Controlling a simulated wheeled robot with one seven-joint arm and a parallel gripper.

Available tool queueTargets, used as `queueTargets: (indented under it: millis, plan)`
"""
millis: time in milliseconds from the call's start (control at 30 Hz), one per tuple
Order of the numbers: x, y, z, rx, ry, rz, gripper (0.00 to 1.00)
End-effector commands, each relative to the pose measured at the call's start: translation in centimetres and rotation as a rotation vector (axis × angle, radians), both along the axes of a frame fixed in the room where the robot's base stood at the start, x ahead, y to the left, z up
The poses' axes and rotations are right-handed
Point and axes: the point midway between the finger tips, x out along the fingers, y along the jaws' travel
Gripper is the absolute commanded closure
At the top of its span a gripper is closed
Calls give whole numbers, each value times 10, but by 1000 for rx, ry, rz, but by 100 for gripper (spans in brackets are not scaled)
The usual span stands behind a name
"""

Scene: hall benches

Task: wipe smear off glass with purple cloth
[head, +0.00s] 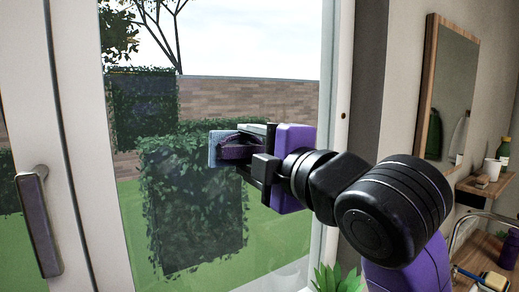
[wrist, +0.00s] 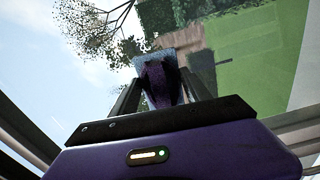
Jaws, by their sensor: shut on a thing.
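My gripper (head: 245,150) is shut on the purple cloth (head: 234,151), which is bunched between its fingers. A flat blue-grey face shows at the cloth's front end, turned to the window glass (head: 285,105). In the wrist view the cloth (wrist: 158,88) stands between the fingers of my gripper (wrist: 158,92), with the bluish part at its tip. The cloth is at or very close to the glass; I cannot tell whether it touches. I cannot make out a smear on the pane; the cloth and gripper cover part of it.
A white window frame (head: 336,90) borders the glass on the right. A dark handle (head: 38,220) sticks out from the frame at left. A green plant (head: 337,279) is below my arm. At right are a wood-framed mirror (head: 449,90) and a shelf (head: 482,187) with a white cup (head: 491,169).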

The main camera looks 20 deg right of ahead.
Motion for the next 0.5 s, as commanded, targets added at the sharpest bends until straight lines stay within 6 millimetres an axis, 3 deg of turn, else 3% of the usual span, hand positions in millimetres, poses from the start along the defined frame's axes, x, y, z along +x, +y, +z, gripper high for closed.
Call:
queueTargets:
  millis: [500]
  plan:
    - [-7, 27, -1, -2, 4, 10, 77]
